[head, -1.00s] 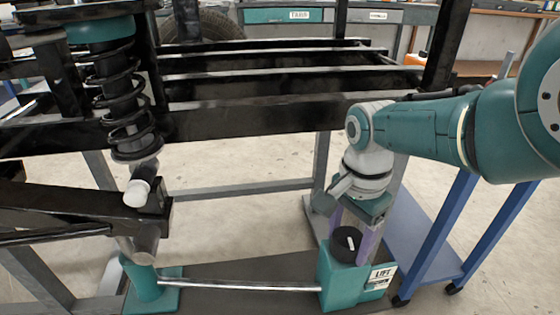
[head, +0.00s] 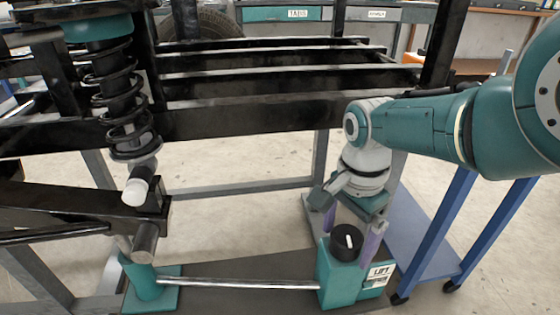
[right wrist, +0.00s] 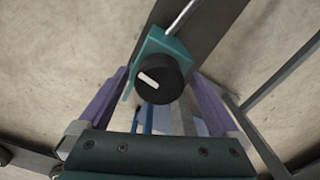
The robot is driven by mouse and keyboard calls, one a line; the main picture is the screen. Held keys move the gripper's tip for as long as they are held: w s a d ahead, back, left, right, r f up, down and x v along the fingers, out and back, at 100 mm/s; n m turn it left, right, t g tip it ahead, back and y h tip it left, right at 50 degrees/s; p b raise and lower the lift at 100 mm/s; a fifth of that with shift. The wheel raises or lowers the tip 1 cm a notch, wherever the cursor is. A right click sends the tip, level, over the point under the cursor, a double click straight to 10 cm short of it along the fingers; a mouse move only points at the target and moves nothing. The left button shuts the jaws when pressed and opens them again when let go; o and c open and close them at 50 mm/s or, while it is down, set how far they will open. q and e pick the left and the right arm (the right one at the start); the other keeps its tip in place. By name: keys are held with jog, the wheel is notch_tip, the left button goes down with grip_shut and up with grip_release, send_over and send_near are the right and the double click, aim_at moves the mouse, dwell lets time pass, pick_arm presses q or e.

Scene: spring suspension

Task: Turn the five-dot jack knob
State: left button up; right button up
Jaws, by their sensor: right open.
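The black jack knob (head: 346,242) with a white pointer line sits on top of a teal jack box (head: 340,280) with a label reading LIFT. No dots can be made out on it. My right gripper (head: 350,240) is open, its two purple fingers spread on either side of the knob with gaps between. In the right wrist view the knob (right wrist: 160,80) lies between the finger ends, and its white line is tilted. Whether the fingertips reach down to knob height is hard to tell. My left gripper is not in view.
A metal rod (head: 240,284) runs from the jack box to a teal cylinder (head: 147,278) at left. A black frame (head: 250,121) and a coil spring (head: 120,95) stand above. A blue cart (head: 425,230) is close on the right.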

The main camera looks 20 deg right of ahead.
aim_at(347, 235)
notch_tip(347, 235, up, 10)
jog(key=p, duration=0.9)
jog(key=shift+p, duration=0.35)
